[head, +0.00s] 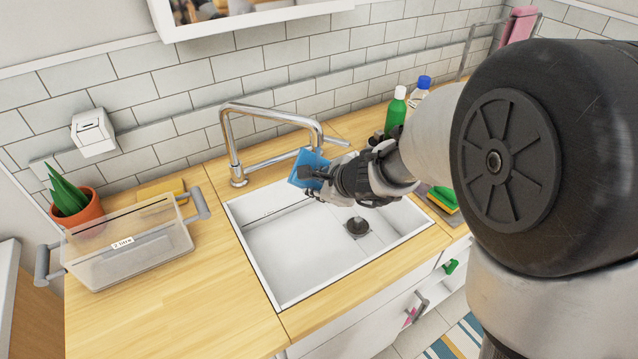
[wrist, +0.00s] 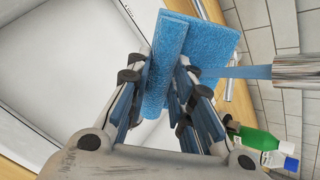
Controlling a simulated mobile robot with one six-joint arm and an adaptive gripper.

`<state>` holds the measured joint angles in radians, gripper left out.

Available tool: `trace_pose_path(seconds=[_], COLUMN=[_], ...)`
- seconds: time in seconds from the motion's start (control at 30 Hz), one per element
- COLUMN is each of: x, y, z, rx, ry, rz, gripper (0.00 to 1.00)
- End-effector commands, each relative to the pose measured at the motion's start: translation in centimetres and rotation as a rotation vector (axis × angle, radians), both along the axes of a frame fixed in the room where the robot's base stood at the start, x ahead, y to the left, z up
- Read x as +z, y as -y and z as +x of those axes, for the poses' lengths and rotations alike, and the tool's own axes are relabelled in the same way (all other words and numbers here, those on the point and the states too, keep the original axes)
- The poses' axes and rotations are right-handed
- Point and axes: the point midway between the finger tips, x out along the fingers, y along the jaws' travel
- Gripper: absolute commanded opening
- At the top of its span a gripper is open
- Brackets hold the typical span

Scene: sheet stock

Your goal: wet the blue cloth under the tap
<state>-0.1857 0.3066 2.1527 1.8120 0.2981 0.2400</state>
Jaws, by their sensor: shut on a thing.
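The blue cloth (head: 306,164) is in my gripper (head: 320,181), over the back part of the white sink (head: 280,252). In the wrist view the cloth (wrist: 208,48) is folded or bunched between the two fingers of my gripper (wrist: 162,88), which are shut on it. The chrome tap (head: 232,150) stands behind the sink, its spout end just above the cloth. In the wrist view the tap's spout (wrist: 295,70) points at the cloth. A narrow blue band between them looks like running water (wrist: 250,72) meeting the cloth's edge.
A clear bin (head: 130,245) with grey handles and a potted plant (head: 78,207) stand left of the sink. A green bottle (head: 396,112) and a white bottle with a blue cap (head: 420,92) stand behind my arm. The wooden counter (head: 215,300) is clear front left.

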Motion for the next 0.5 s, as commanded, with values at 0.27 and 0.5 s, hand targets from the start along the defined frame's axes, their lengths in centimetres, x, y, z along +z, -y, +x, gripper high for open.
trace_pose_path(seconds=[0.27,0.5], x=[0.0,0.0], y=[0.8,1.6], z=[-1.1,-2.3], rx=[-0.002,-0.001], ry=[0.000,0.001], rz=[0.000,0.000], gripper=[0.01,0.01])
